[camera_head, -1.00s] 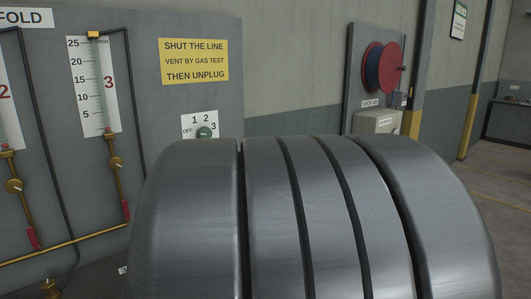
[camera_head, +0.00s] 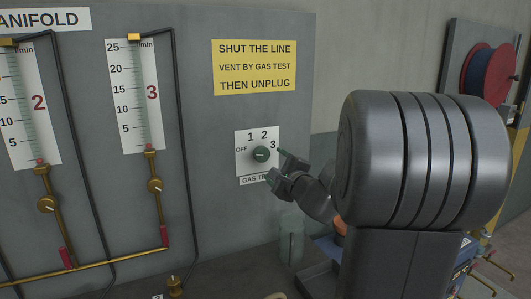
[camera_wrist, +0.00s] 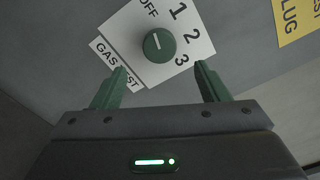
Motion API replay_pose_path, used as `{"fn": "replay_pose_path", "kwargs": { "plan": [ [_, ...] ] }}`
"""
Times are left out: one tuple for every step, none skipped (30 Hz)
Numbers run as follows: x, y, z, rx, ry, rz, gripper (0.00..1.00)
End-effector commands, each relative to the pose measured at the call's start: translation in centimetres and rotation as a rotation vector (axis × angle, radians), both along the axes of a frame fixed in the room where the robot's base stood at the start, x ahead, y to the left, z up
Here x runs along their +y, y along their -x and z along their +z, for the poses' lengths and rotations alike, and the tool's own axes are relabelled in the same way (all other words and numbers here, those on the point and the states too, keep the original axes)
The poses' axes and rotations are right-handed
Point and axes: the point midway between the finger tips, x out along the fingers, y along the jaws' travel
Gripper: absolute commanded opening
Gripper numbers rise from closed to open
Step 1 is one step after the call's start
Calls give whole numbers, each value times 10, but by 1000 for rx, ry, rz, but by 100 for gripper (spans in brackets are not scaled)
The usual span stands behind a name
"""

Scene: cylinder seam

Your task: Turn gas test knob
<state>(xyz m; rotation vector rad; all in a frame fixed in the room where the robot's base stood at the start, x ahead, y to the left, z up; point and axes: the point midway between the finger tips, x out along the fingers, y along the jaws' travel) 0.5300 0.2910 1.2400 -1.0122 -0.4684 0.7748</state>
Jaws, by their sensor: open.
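The gas test knob (camera_head: 261,154) is a round green knob on a white plate (camera_head: 242,137) marked OFF, 1, 2 and 3, fixed to the grey panel. In the wrist view the knob (camera_wrist: 159,45) shows a pale pointer line; which mark it points at is hard to tell. My gripper (camera_head: 275,166) is just right of and below the knob in the head view. In the wrist view my gripper (camera_wrist: 162,80) is open and empty, its two green fingertips apart, with the knob ahead between and beyond them. The fingers do not appear to touch the knob.
A yellow sign (camera_head: 254,67) is above the plate. Flow tubes 2 (camera_head: 38,105) and 3 (camera_head: 135,95) with brass valves and dark hoses are to the left. A hose reel (camera_head: 488,72) is at the right. My arm covers part of the right side.

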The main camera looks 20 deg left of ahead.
Motion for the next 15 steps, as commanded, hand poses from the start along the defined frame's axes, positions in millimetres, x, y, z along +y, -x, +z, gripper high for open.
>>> {"fn": "replay_pose_path", "kwargs": {
  "plan": [
    [8, -6, 1, 4, 1, 3, 68],
    [12, -10, 1, 4, 1, 3, 68],
    [17, -14, 1, 2, 1, 2, 68],
    [21, -17, 1, 3, 2, 3, 68],
    [25, -21, 1, 3, 2, 3, 68],
    [30, -25, 1, 2, 1, 2, 68],
    [34, -29, 1, 3, 2, 2, 68],
    [38, -32, 1, 2, 2, 1, 68],
    [43, -36, 1, 3, 2, 2, 68],
    [47, -39, 2, 2, 1, 1, 68],
    [51, -43, 2, 1, 2, 2, 68],
    [55, -46, 1, 2, 3, 2, 68],
    [58, -49, 1, 2, 2, 1, 68],
    [61, -51, 2, 1, 1, 1, 68],
    [64, -54, 1, 1, 1, 1, 68]
  ]
}}
